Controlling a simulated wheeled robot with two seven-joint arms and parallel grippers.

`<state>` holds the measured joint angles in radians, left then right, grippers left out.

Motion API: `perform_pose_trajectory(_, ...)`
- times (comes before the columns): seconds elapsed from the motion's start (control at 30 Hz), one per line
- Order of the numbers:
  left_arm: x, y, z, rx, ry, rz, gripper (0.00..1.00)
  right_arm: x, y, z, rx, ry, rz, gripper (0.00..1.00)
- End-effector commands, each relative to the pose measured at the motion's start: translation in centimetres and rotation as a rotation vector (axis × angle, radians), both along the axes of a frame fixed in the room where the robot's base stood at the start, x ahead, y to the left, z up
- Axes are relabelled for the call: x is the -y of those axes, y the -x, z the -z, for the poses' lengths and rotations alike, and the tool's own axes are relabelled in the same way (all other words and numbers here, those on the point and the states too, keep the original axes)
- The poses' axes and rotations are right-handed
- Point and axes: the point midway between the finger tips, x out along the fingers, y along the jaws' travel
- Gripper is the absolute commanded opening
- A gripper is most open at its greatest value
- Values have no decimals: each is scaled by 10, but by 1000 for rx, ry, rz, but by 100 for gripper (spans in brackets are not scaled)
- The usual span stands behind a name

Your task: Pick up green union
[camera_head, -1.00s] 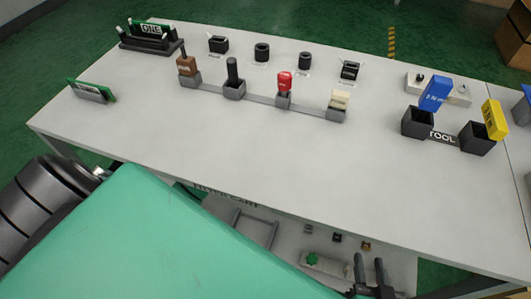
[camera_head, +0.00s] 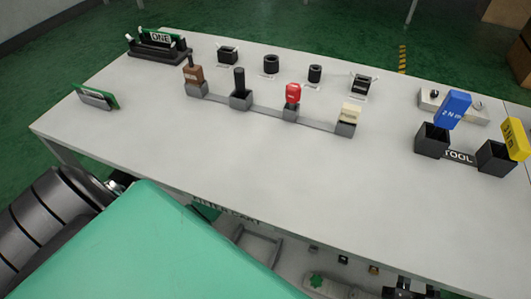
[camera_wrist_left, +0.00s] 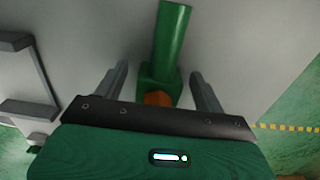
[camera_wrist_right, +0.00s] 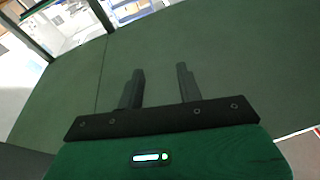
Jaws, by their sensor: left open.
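A green part with a long round tube (camera_wrist_left: 173,45) and a squarish block end lies on a grey surface in the left wrist view. I take it for the green union. Its block end, with a small orange piece (camera_wrist_left: 158,98), sits between the fingers of my left gripper (camera_wrist_left: 162,80), which is open with gaps on both sides. My right gripper (camera_wrist_right: 160,75) has its fingers apart and empty over green floor. In the head view a small green knobbed shape (camera_head: 317,281) shows on the lower level; I cannot tell whether it is the same part.
A grey bracket (camera_wrist_left: 35,70) stands left of the green part. Dark prongs (camera_head: 415,290) show at the bottom edge.

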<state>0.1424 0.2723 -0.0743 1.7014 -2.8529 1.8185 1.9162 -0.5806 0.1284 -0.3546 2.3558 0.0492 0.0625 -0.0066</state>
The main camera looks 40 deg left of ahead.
Motion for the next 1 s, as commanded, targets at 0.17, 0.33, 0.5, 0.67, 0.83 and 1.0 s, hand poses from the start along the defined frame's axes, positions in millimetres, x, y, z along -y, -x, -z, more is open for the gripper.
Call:
perform_pose_trajectory(0.17, 0, 0, 7, 0, 0, 0, 71, 3, -1, -11, 59, -14, 10, 36)
perform_pose_trajectory(0.33, 0, 0, 7, 0, 0, 0, 71, 3, -1, -12, 61, -15, 11, 36)
perform_pose_trajectory(0.5, 0, 0, 7, 0, 0, 0, 47, 3, -1, -12, 60, -14, 10, 36)
perform_pose_trajectory(0.67, 0, 0, 7, 0, 0, 0, 21, 3, -1, -12, 60, -14, 10, 36)
perform_pose_trajectory(0.83, 0, 0, 7, 1, 0, 0, 21, 4, -1, -11, 60, -13, 11, 36)
perform_pose_trajectory(1.0, 0, 0, 3, 1, 0, 0, 21, 3, -2, -11, 52, -11, 9, 36)
